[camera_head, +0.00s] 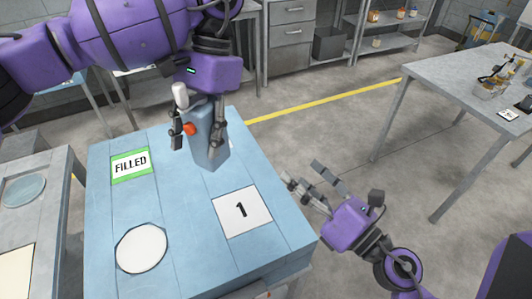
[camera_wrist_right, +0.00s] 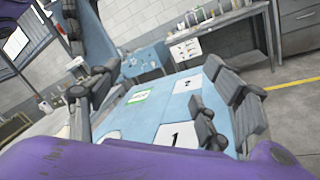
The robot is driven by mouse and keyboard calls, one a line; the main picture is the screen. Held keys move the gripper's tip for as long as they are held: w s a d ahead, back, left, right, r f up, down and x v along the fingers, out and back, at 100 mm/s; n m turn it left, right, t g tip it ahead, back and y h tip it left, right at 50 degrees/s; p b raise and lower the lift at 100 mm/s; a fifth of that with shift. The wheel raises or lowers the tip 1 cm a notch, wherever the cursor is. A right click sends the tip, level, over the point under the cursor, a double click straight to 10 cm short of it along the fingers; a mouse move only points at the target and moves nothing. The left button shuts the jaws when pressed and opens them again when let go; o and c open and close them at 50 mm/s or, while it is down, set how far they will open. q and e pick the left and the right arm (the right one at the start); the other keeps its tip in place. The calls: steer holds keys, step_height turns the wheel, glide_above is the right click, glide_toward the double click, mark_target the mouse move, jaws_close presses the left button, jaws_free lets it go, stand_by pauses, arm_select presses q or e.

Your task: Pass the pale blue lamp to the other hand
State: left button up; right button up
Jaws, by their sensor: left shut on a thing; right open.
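The pale blue lamp (camera_head: 209,142) is a blue-grey box with an orange-red knob on its side. My left gripper (camera_head: 196,132) is shut on it from above, a finger on either side, and holds it upright over the blue table. Whether its base touches the table is hard to tell. My right gripper (camera_head: 305,177) is open and empty, to the right of the table's right edge and apart from the lamp. In the right wrist view its fingers (camera_wrist_right: 155,95) are spread wide. A blue-grey shape at the upper left there may be the lamp.
The blue table (camera_head: 170,205) bears a FILLED card (camera_head: 131,164), a card marked 1 (camera_head: 241,210) and a white round disc (camera_head: 141,248). A grey table (camera_head: 450,85) with small items stands at the right. Floor between the tables is clear.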

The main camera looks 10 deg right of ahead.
mark_target(209, 133)
steer(key=s+a+r+n+g+y, duration=0.2)
steer(key=a+r+n+g+y, duration=0.25)
steer(key=a+r+n, duration=0.55)
steer(key=shift+n+g, duration=0.45)
steer(key=shift+n, duration=0.45)
steer(key=x, duration=0.7)
steer(key=w+x, duration=0.1)
steer(key=x, duration=0.2)
steer(key=shift+w+d+r, duration=0.2)
steer(key=shift+r, duration=0.05)
steer(key=shift+s+a, duration=0.1)
steer(key=c, duration=1.6)
arm_select(q)
steer(key=o, duration=1.3)
steer(key=shift+c, duration=0.2)
arm_select(e)
steer(key=shift+r, duration=0.1)
arm_select(q)
steer(key=o, duration=0.3)
